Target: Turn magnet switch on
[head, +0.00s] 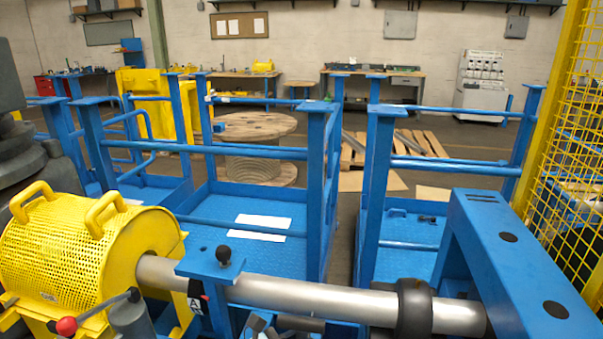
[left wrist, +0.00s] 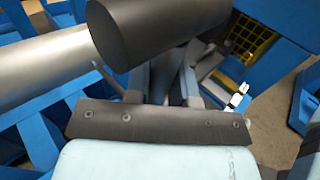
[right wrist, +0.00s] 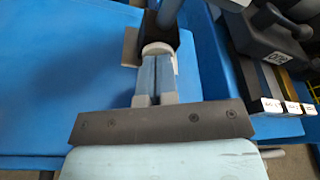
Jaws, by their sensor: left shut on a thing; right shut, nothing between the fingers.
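My left gripper (left wrist: 168,75) is shut around what looks like a dark grey cylinder (left wrist: 155,25), which lies across the fingers and hides the tips. In the head view a grey gripper (head: 260,325) shows in part under the steel shaft (head: 300,294). My right gripper (right wrist: 158,70) is shut and empty, its fingers together over a blue surface (right wrist: 70,75). Just beyond its tips are a pale rounded part and a dark block (right wrist: 158,30) under a post; contact is unclear. A grey block with a dark handle (right wrist: 280,45) stands to the right. I cannot identify the magnet switch for sure.
A yellow mesh guard (head: 85,250) covers the shaft's left end. A blue bracket (head: 210,265) with a black knob stands before the shaft. A blue frame (head: 520,250) fills the right, near yellow fencing (head: 575,150). Labelled blocks (right wrist: 270,105) sit right of my right gripper.

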